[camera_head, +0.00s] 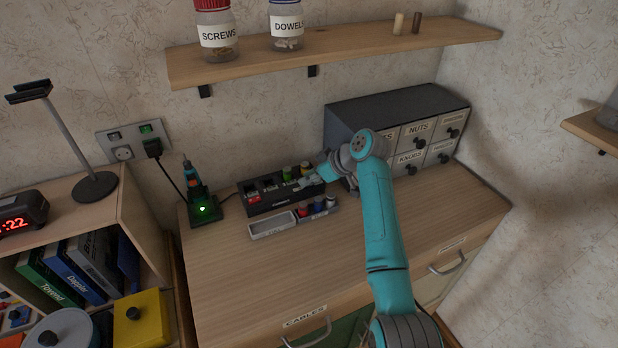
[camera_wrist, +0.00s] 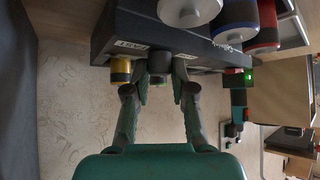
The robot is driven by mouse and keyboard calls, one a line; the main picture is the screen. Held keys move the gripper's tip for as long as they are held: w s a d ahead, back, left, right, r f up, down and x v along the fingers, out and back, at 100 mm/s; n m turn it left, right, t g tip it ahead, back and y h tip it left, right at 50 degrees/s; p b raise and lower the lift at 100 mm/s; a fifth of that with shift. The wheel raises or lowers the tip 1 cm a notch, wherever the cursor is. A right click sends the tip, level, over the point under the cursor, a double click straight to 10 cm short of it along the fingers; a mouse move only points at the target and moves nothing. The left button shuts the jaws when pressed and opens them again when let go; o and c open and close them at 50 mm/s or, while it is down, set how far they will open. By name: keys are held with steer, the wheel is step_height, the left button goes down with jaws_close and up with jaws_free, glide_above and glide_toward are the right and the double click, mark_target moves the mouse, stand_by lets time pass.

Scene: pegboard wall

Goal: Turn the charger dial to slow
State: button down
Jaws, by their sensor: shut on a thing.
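The black charger (camera_head: 284,200) stands on the dresser top, with a green battery (camera_head: 287,173) and a yellow one upright at its right part. My gripper (camera_head: 303,184) reaches in at the charger's right end from the right. In the wrist view, my gripper (camera_wrist: 160,85) is shut on a dark round knob (camera_wrist: 158,62), the dial, with one finger on each side. The "FAST" label (camera_wrist: 132,45) shows upside down beside the knob. The yellow battery (camera_wrist: 120,70) is close beside one fingertip. The dial's pointing direction is hidden.
A grey tray (camera_head: 272,226) with several batteries stands in front of the charger. A lit tool dock (camera_head: 205,208) is to its left. A labelled drawer cabinet (camera_head: 352,125) stands behind my arm. The wooden shelf (camera_head: 330,60) hangs above. The dresser's front top is clear.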

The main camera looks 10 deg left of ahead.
steer(key=shift+n+g, duration=0.3)
steer(key=c, duration=1)
jaws_free()
steer(key=v, duration=1.2)
